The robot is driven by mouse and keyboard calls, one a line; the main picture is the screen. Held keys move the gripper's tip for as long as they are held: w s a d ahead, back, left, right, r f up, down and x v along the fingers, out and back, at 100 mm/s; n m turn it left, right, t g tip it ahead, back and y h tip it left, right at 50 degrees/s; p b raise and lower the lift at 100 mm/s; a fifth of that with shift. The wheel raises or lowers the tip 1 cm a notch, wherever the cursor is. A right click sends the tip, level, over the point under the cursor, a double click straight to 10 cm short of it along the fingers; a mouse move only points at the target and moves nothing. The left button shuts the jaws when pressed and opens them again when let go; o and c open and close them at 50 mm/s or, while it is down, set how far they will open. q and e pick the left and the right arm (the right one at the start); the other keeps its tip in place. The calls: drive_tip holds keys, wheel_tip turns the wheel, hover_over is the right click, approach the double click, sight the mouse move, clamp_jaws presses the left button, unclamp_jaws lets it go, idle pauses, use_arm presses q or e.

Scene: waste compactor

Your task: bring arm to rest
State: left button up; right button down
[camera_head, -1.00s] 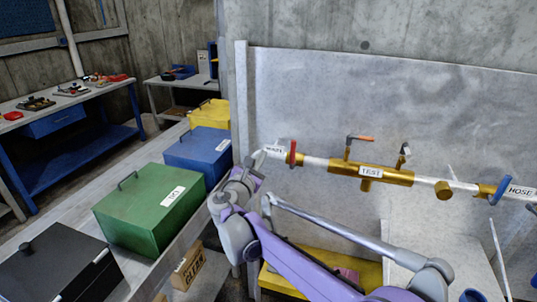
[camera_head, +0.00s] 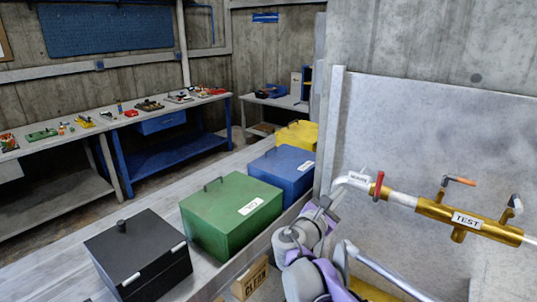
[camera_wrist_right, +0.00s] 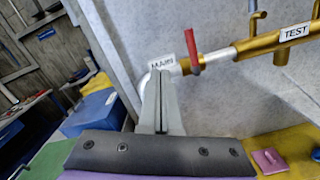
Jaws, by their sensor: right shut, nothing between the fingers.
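My right arm, purple and grey, comes in from the bottom of the head view. Its right gripper (camera_head: 337,196) points up and away, just left of the white bend of the pipe. In the right wrist view the two grey fingers (camera_wrist_right: 158,102) are together with nothing between them. They overlap the pipe's bend there; I cannot tell how close they are to it. The brass and white pipe (camera_head: 436,210) runs along the grey panel, with a red lever (camera_head: 378,186) and a TEST label (camera_head: 466,220). My left gripper is not in view.
A black box (camera_head: 138,252), a green box (camera_head: 228,212), a blue box (camera_head: 284,168) and a yellow box (camera_head: 298,134) stand on a long grey bench left of the arm. A workbench (camera_head: 150,126) with tools stands behind. The CLEAN block (camera_head: 252,280) is below the arm.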

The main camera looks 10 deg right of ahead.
drive_tip(key=s+f+m+g+y, duration=0.45)
drive_tip(key=s+f+m, duration=0.55)
drive_tip(key=s+f, duration=0.35)
drive_tip(key=s+a+f+m+g+y, duration=0.1)
drive_tip(key=s+a+f+m+y, duration=0.8)
drive_tip(key=s+a+f+m, duration=0.2)
drive_tip(key=s+a+f, duration=0.1)
drive_tip(key=s+a, duration=0.1)
drive_tip(key=s, duration=0.1)
drive_tip(key=shift+a+y, duration=0.15)
drive_tip(key=shift+y, duration=0.2)
drive_tip(key=shift+s, duration=0.2)
